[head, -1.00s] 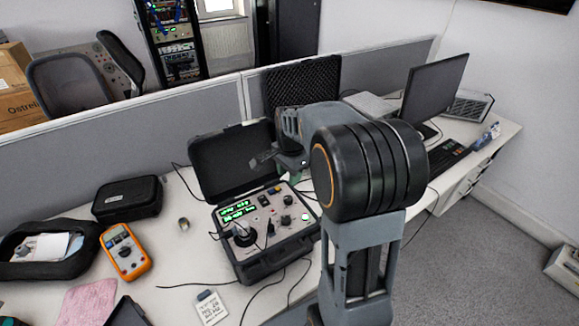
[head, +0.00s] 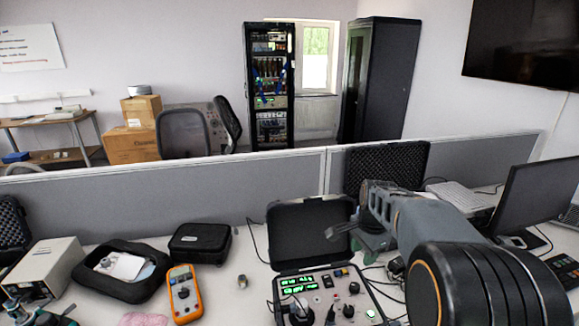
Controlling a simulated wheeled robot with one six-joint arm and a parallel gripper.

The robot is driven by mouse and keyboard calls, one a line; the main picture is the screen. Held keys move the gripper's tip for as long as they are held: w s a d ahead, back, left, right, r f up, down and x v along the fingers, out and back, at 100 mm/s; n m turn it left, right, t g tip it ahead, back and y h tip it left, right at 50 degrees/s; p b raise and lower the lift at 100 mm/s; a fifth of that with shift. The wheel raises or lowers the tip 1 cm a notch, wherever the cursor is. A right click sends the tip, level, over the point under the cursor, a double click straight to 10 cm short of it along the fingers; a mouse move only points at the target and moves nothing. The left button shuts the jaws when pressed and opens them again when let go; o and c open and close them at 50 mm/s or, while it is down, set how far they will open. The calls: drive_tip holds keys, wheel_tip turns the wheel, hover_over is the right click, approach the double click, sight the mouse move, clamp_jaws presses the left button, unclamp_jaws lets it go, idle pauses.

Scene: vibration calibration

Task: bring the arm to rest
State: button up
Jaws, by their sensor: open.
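My arm reaches in from the lower right of the head view, its dark round joint large in the foreground. The calibrator panel (head: 325,294), with lit green displays and knobs, lies below the gripper.
An orange multimeter (head: 184,293), a black pouch (head: 200,244) and an open black case (head: 90,272) stand left on the desk. A grey partition (head: 250,190) runs behind. A monitor (head: 540,200) stands at right. Loose cables lie around the calibrator.

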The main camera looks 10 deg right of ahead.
drive_tip(key=s+a+n+t, duration=0.1)
drive_tip(key=s+a+n, duration=0.3)
drive_tip(key=s+n, duration=0.3)
drive_tip(key=s+a+r+n+t, duration=0.1)
drive_tip(key=s+a+n+t, duration=0.1)
drive_tip(key=s+a+n, duration=0.3)
drive_tip(key=s+n, duration=0.2)
drive_tip(key=s, duration=0.1)
drive_tip(key=shift+s+r+n+t, duration=0.15)
drive_tip(key=shift+r+n+t, duration=0.05)
drive_tip(key=shift+n+t, duration=0.1)
idle(1.6)
